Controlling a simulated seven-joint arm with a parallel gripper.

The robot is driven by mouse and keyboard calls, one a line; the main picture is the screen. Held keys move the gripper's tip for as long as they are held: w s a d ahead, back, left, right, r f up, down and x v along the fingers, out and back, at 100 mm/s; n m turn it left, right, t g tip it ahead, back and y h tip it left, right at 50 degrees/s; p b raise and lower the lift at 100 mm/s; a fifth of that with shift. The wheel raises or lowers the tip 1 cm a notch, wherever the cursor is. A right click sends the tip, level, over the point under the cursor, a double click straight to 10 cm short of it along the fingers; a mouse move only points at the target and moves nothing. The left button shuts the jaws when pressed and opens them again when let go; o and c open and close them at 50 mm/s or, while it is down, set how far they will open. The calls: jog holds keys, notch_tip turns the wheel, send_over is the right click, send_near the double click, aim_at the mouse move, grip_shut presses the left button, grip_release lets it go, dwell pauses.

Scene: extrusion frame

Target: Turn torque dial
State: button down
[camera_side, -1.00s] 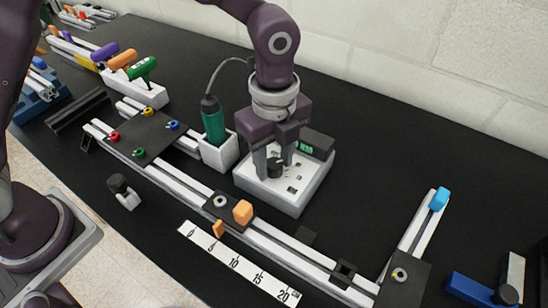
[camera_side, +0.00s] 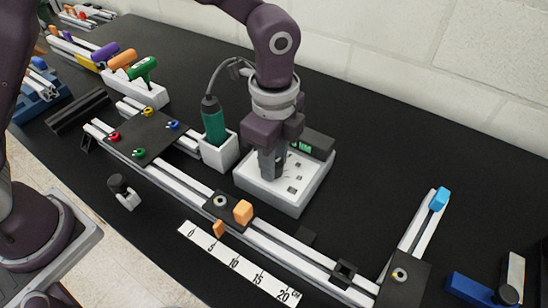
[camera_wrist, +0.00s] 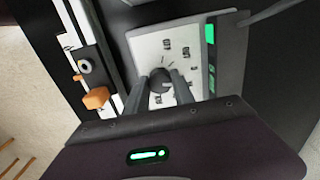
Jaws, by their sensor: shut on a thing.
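The torque dial (camera_wrist: 158,76) is a dark round knob on a white box (camera_side: 290,207) with dark marks around it. My gripper (camera_side: 271,168) points down over the box, and its fingers are shut on the dial. In the wrist view the two fingers of my gripper (camera_wrist: 160,84) lie on either side of the knob. In the side view the fingers hide most of the dial. A dark display unit (camera_side: 318,143) with green lit characters stands at the back of the box; the characters are too small to read.
A green screwdriver (camera_side: 212,120) with a cable stands in a white holder (camera_side: 219,154) just left of the box. An aluminium rail (camera_side: 180,187) with an orange block (camera_side: 243,212) runs in front. A ruler strip (camera_side: 237,264) lies nearer. The black table behind the box is clear.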

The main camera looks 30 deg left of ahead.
jog(key=n, duration=0.4)
jog(key=shift+n, duration=0.3)
jog(key=n, duration=0.3)
jog(key=shift+n, duration=0.4)
jog(key=n, duration=0.4)
jog(key=shift+n, duration=2.1)
jog(key=c, duration=1.1)
grip_release()
jog(key=shift+o, duration=0.2)
jog(key=shift+r, duration=0.1)
